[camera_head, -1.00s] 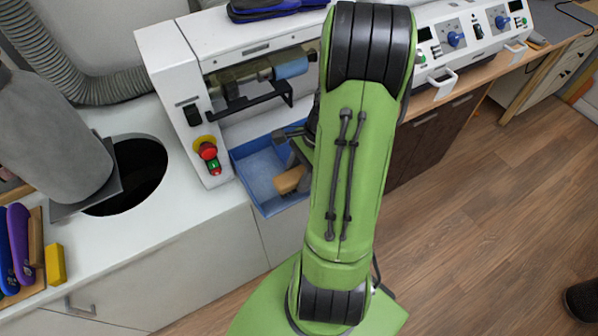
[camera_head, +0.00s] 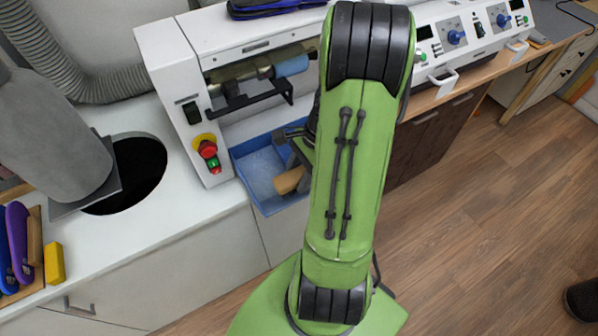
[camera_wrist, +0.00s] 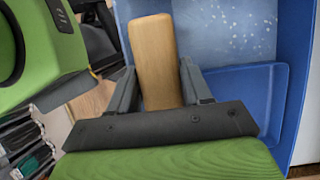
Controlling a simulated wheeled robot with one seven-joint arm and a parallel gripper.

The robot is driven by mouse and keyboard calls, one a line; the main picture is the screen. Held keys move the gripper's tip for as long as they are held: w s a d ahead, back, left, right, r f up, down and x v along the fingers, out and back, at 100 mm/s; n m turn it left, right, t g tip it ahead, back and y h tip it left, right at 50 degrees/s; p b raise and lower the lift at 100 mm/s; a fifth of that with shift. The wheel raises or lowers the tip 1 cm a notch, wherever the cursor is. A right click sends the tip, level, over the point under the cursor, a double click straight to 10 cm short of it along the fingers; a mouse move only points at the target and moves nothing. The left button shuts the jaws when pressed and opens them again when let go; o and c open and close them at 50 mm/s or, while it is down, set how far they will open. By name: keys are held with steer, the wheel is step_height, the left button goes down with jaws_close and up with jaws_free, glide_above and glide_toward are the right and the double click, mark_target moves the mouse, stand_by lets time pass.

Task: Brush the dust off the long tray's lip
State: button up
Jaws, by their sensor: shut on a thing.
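The long blue tray (camera_head: 240,170) juts out below the grey-white machine. In the wrist view, the tray (camera_wrist: 295,95) has pale specks of dust on its upper surface, with a clean recessed section below. My gripper (camera_wrist: 155,85) is shut on a brush, whose light wooden body (camera_wrist: 153,50) stands between the two fingers. The brush (camera_head: 289,181) also shows in the head view, over the tray's right part. Its bristles are hidden, so I cannot tell whether they touch the lip. My arm covers the tray's right end in the head view.
The machine's front panel with a red button (camera_head: 207,149) stands just left of the tray. The white counter (camera_head: 190,205) has a dark round opening (camera_head: 135,175) and a yellow block (camera_head: 54,263). Open floor lies to the right.

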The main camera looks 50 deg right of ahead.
steer(key=shift+f+b, duration=0.3)
steer(key=shift+f, duration=0.15)
